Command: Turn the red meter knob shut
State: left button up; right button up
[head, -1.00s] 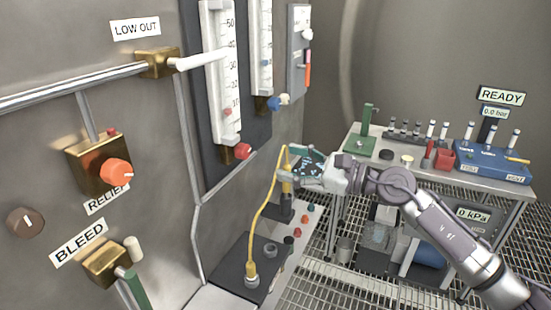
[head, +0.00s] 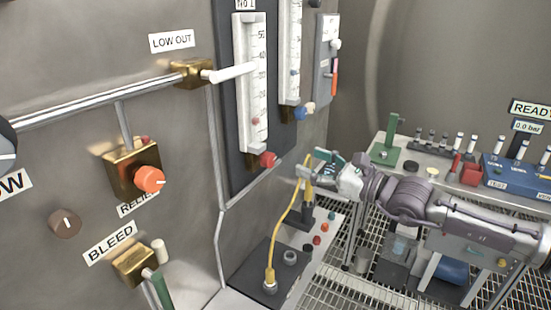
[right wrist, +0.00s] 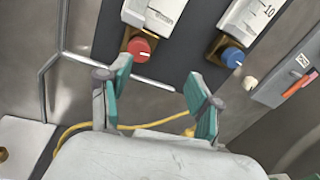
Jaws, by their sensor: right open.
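The red meter knob (head: 268,160) sits on a brass block at the foot of the left white flow meter (head: 252,85) on the wall panel. In the right wrist view the red knob (right wrist: 140,50), with a white mark on its face, lies ahead of the left finger, with a gap between. My right gripper (head: 311,164) is to the right of the knob in the head view, its teal-padded fingers open. In the right wrist view the open gripper (right wrist: 158,80) is empty, its fingers spread below the two meter knobs. My left gripper is not in view.
A blue meter knob (head: 306,110) sits right of the red one. A yellow hose (head: 284,222) passes close to my right gripper. An orange relief knob (head: 149,180) is on the wall at left. A bench (head: 398,174) with vials stands behind my right arm.

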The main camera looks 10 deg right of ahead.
aim_at(273, 160)
jog(key=s+d+f+g+y, duration=0.1)
jog(key=s+d+g+y, duration=0.1)
jog(key=s+d, duration=0.15)
jog(key=x, duration=0.9)
jog(key=f+p+x, duration=0.1)
jog(key=x, duration=0.4)
jog(key=shift+s+a, duration=0.15)
jog(key=shift+a, duration=0.1)
jog(key=shift+r, duration=0.1)
jog(key=c, duration=1.1)
jog(key=shift+c, duration=0.2)
